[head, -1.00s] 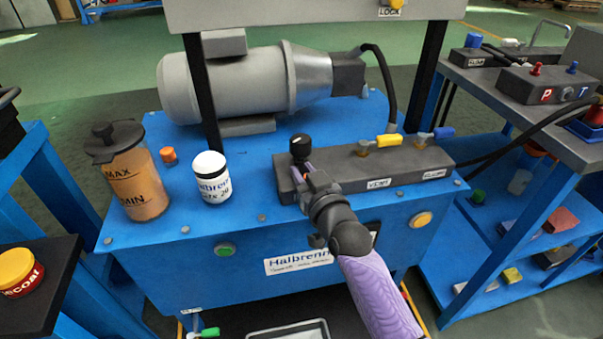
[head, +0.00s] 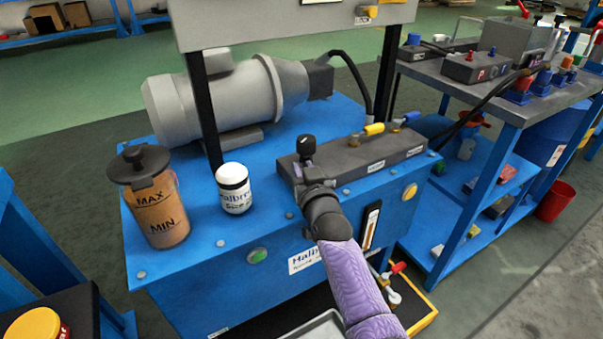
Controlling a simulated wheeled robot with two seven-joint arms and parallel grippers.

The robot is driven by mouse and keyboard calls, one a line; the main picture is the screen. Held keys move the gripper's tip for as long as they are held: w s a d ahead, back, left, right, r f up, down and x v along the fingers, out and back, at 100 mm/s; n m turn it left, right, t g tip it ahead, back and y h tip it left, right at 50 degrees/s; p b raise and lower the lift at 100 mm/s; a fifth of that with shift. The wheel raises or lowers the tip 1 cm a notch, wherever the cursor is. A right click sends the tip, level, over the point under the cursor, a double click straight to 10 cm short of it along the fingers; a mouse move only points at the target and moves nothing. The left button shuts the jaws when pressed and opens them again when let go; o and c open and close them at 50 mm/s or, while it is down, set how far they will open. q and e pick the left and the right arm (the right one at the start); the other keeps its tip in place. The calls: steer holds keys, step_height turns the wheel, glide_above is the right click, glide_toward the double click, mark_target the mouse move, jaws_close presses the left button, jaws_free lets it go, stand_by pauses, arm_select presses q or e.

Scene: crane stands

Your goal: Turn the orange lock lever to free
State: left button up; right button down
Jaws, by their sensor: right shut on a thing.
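The orange-yellow lever (head: 368,11) beside a small LOCK label sits at the lower right of the grey panel at the top of the head view; it is small and its setting is hard to tell. My right gripper (head: 300,172) is at the left end of the dark valve block (head: 385,152), well below and apart from that lever. It is shut around what looks like the stem of a black knob (head: 306,145); the gripper partly hides the hold. My left gripper is not in view.
A yellow-handled valve (head: 374,129) and a blue-handled one (head: 411,116) stand on the block. A capped jar (head: 233,188) and an oil container (head: 158,205) stand to the left on the blue unit (head: 190,262). A grey motor (head: 215,100) lies behind. A blue cart (head: 512,112) is at right.

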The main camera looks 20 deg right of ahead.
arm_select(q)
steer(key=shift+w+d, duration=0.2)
arm_select(e)
steer(key=c, duration=0.5)
jaws_free()
steer(key=shift+c, duration=0.2)
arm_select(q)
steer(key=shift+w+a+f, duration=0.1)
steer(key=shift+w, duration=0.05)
arm_select(e)
steer(key=s+p, duration=0.6)
steer(key=s, duration=0.4)
steer(key=shift+a+p, duration=0.2)
steer(key=shift+p, duration=0.1)
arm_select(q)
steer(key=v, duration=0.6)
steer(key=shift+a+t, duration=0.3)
arm_select(e)
steer(key=shift+f, duration=0.1)
